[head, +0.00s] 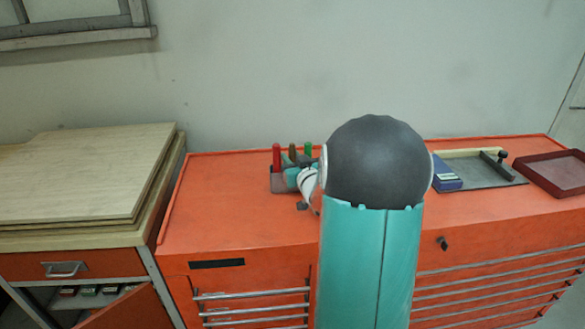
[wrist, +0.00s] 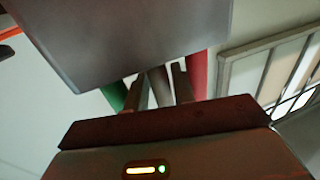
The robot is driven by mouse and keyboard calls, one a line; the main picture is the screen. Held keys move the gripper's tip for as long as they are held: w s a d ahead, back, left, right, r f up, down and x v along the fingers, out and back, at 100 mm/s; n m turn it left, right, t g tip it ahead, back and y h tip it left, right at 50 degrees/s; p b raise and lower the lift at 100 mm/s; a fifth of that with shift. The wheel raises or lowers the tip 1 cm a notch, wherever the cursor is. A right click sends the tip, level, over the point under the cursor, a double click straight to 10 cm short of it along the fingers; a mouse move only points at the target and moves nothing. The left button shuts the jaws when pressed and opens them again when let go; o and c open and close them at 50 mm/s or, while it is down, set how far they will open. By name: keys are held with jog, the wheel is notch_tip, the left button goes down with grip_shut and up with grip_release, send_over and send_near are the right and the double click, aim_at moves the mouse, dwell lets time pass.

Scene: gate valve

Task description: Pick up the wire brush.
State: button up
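Three upright handles, red (head: 277,157), brown (head: 292,152) and green (head: 308,149), stand in a small grey holder (head: 283,183) on the orange cabinet. The brown handle appears to be the wire brush's; its bristles are not visible. The wrist view looks upside down. There, the brown handle (wrist: 158,84) stands between the two fingers of my gripper (wrist: 160,86), which look open with narrow gaps. The green handle (wrist: 116,96) is to the left and the red handle (wrist: 197,76) to the right. The grey holder (wrist: 130,38) fills the top. My arm partly hides this area in the head view.
The orange cabinet top (head: 225,215) is clear left of the holder. A tray (head: 490,172) with a blue box (head: 447,180) and a dark red tray (head: 555,172) lie to the right. Stacked wooden boards (head: 85,180) are at the left. A wall stands behind.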

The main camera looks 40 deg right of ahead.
jog(key=shift+c, duration=0.5)
grip_shut()
jog(key=shift+r, duration=0.1)
